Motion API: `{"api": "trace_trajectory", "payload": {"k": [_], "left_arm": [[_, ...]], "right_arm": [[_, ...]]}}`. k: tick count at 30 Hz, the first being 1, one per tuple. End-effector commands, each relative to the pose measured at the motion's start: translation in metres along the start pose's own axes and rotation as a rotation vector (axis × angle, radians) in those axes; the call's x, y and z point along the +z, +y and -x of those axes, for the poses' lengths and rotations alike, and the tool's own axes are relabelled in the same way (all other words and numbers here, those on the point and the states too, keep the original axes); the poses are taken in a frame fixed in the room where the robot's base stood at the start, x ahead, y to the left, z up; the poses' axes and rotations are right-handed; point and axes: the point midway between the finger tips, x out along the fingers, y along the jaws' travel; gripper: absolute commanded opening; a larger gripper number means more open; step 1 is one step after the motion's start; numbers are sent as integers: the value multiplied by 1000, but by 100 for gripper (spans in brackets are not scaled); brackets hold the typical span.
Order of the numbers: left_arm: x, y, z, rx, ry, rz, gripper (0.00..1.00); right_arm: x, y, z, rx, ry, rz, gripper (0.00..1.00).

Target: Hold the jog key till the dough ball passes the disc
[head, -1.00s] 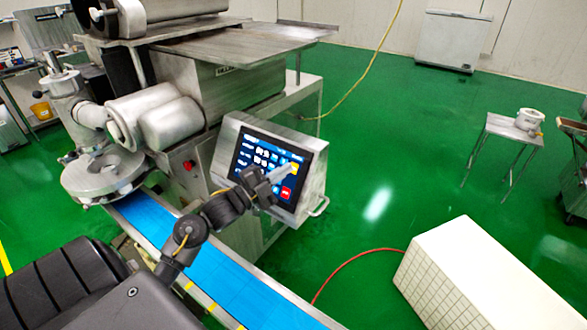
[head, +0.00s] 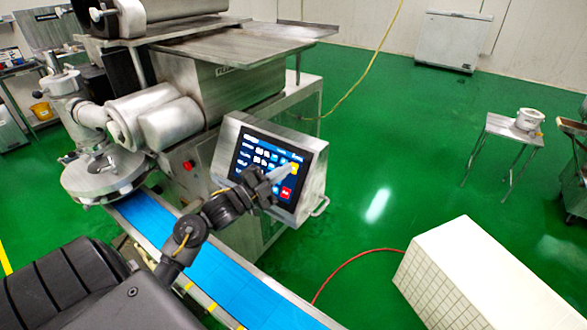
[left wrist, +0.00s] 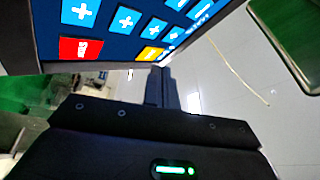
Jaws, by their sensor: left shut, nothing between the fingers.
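The control panel (head: 268,167) of the machine has a lit touch screen with blue keys, a red key (head: 286,193) and a yellow key (head: 295,168). My left gripper (head: 286,173) is shut and empty, its fingertips at the yellow key. In the left wrist view the shut fingers (left wrist: 164,76) end close beside the yellow key (left wrist: 150,54), near the red key (left wrist: 81,50); I cannot tell whether they touch it. The round metal disc housing (head: 103,176) sits over the upper end of the blue belt (head: 225,280). I see no dough ball. My right gripper is out of view.
The steel encrusting machine (head: 215,95) stands behind the panel. A red button (head: 188,165) is on its front. A white tiled block (head: 475,280) stands at the lower right. A small table with a white pot (head: 529,120) is farther right.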

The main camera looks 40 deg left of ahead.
Motion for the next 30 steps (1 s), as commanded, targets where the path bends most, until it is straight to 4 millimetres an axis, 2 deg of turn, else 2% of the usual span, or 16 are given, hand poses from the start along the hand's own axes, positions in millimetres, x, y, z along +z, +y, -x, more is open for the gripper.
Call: {"api": "trace_trajectory", "payload": {"k": [30], "left_arm": [[5, 5, -7, 0, 0, 0, 0]], "right_arm": [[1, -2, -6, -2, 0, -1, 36]]}}
